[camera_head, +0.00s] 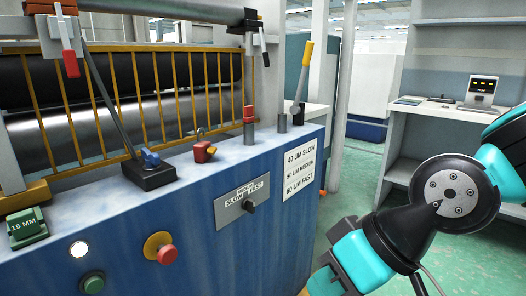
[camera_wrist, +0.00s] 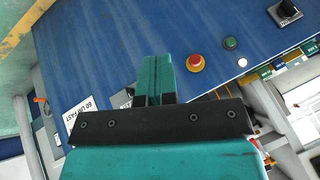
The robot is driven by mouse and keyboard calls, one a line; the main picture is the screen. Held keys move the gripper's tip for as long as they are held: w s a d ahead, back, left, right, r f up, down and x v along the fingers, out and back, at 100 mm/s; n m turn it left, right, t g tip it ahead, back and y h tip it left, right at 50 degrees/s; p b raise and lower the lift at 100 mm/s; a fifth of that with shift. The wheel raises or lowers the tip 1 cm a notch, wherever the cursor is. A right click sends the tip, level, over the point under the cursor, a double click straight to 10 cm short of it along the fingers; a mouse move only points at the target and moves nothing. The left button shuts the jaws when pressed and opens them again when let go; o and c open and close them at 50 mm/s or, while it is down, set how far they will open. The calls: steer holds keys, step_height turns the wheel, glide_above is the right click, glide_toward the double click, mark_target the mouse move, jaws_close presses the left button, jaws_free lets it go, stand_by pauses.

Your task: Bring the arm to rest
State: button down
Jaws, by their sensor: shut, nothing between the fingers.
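My gripper (camera_wrist: 157,80) shows in the wrist view, its two teal fingers shut together with nothing between them. It points toward the blue front of the extruder (camera_wrist: 120,40), below the red button (camera_wrist: 195,63) in the picture; the gap to the panel is hard to judge. In the head view my arm, teal and black, is bent at the right side, in front of the floor and shelf. The gripper itself is out of that view.
The extruder (camera_head: 255,245) fills the left of the head view, with a speed knob (camera_head: 249,206), red button (camera_head: 160,248), green button (camera_head: 93,282) and levers on top. A grey shelf (camera_head: 440,110) stands at right. Green floor (camera_head: 352,185) lies open between them.

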steer(key=s+d+r+g+h, duration=0.1)
steer(key=s+d+g+h, duration=0.15)
steer(key=s+d, duration=0.45)
step_height(320, 180, up, 31)
steer(key=w+p, duration=0.1)
steer(key=p, duration=3)
steer(key=shift+w+r+t, duration=0.15)
steer(key=shift+w+t, duration=0.25)
steer(key=shift+t, duration=0.05)
